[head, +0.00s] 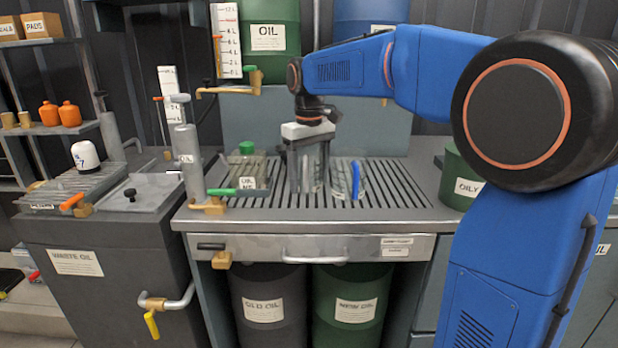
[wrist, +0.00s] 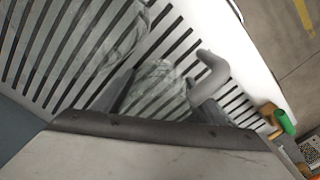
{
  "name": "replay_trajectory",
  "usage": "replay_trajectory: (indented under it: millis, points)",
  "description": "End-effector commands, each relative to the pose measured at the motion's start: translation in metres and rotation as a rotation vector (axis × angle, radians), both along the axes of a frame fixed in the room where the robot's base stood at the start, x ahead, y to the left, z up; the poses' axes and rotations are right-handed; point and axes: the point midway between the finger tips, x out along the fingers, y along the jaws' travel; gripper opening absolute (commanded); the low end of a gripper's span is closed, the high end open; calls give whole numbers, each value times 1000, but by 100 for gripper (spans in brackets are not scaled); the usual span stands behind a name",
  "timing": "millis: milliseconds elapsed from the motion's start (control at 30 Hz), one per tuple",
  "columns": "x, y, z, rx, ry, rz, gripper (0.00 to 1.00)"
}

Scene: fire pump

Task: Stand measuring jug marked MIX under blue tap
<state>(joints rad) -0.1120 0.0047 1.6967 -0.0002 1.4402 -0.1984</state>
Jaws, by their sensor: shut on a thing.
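My gripper (head: 307,178) points down over the slatted drain top and is shut on a clear jug. This jug shows in the wrist view (wrist: 155,82) with a pale grey handle (wrist: 210,76); no MIX mark is readable on it. A clear jug with a blue handle (head: 356,180) stands just right of my gripper in the head view. Another clear vessel (head: 247,182), with a white label I cannot read surely, stands to the left. The blue drum (head: 352,22) is at the back right; my arm hides much of the area below it, and I cannot make out its tap.
A green OIL drum (head: 270,35) with a brass, green-knobbed tap (head: 228,90) is at the back. A green pot (head: 455,182) stands to the right. Slats right of the blue handle (head: 400,190) are clear.

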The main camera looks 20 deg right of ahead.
Motion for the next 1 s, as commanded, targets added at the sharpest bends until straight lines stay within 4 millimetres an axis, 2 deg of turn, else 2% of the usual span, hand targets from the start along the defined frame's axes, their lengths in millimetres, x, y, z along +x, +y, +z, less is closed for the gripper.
replay_trajectory:
  millis: [100, 133, 200, 467, 633, 767, 1000]
  points:
    - [0, 0, -3, 0, 1, 0, 36]
    - [0, 0, -2, 0, 0, 0, 71]
    - [0, 0, -2, 0, 0, 0, 82]
    - [0, 0, -2, 0, 0, 0, 82]
    - [0, 0, 7, 0, 0, 0, 82]
    - [0, 0, 27, 0, -1, 0, 82]
    - [1, 0, 74, 1, -2, 0, 82]
